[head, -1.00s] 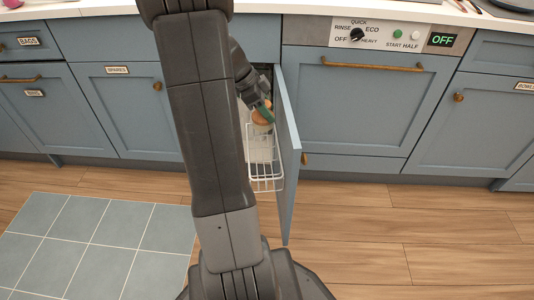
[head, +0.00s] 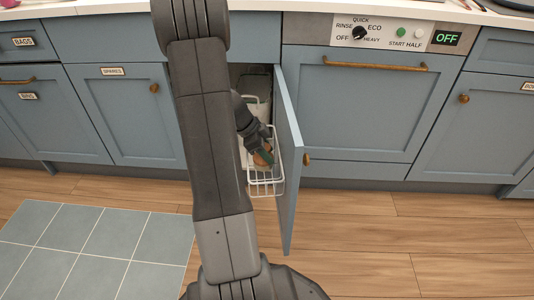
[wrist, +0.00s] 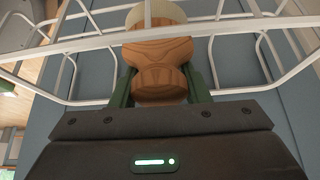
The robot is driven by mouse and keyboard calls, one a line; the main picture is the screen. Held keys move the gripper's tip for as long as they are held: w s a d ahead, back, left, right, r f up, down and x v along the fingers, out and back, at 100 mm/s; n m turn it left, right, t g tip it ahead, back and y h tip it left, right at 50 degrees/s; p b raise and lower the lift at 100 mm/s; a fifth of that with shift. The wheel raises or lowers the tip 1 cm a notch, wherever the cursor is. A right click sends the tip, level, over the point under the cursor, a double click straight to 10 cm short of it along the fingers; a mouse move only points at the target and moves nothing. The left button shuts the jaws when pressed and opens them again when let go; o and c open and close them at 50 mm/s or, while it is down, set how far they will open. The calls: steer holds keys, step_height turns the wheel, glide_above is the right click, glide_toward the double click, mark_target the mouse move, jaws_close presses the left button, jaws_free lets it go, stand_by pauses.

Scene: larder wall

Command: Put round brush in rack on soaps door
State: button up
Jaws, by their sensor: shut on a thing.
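The round brush has a turned wooden body (wrist: 158,60) and a pale head at the top of the wrist view. A little of its wood shows in the head view (head: 264,157). My gripper (wrist: 160,88) has its green fingers shut on the wood. The white wire rack (head: 263,190) is on the inner side of the open soaps door (head: 289,165). In the head view the brush is low, at the rack. In the wrist view rack wires (wrist: 62,45) run in front of and beside the brush. Whether the brush touches the rack's floor is hidden.
The door stands open beside the dishwasher (head: 365,110). A pale container (head: 257,103) shows inside the cupboard behind the rack. My arm hides part of the opening. The wooden floor (head: 400,240) to the right is clear.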

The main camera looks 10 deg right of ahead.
steer(key=shift+f+b, duration=0.1)
steer(key=shift+b, duration=0.2)
steer(key=o, duration=1)
steer(key=p+v, duration=0.4)
steer(key=v, duration=0.8)
steer(key=shift+r+p, duration=0.25)
steer(key=shift+p, duration=0.05)
